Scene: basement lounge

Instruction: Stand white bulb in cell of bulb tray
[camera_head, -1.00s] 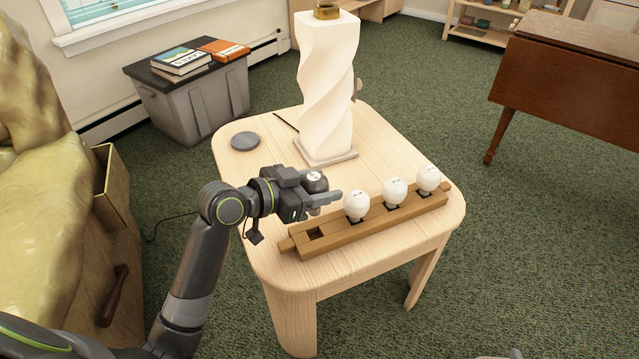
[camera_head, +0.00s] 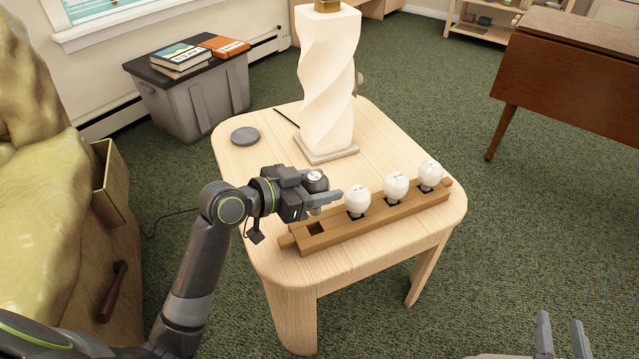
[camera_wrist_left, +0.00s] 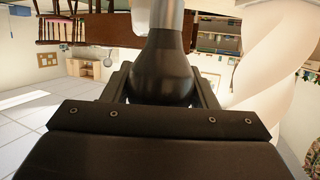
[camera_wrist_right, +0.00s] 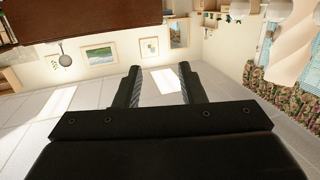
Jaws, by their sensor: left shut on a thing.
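The wooden bulb tray (camera_head: 380,218) lies along the table's front right side. Three white bulbs, near (camera_head: 357,199), middle (camera_head: 396,186) and far (camera_head: 430,173), stand upright in its cells. The cell at its left end (camera_head: 316,229) is empty. My left gripper (camera_head: 328,196) is shut on a dark grey bulb (camera_head: 316,179), above and behind the empty cell. The left wrist view shows this bulb (camera_wrist_left: 163,70) between the fingers, with its silver base (camera_wrist_left: 158,17) pointing down in the room. My right gripper (camera_head: 562,338) is open and empty, away from the table; its fingers show apart in its wrist view (camera_wrist_right: 160,88).
A tall white twisted lamp (camera_head: 327,90) stands behind the tray. A grey disc (camera_head: 245,136) and a thin dark stick (camera_head: 286,119) lie on the pale wooden table (camera_head: 225,160). A grey bin with books (camera_head: 195,105) stands behind.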

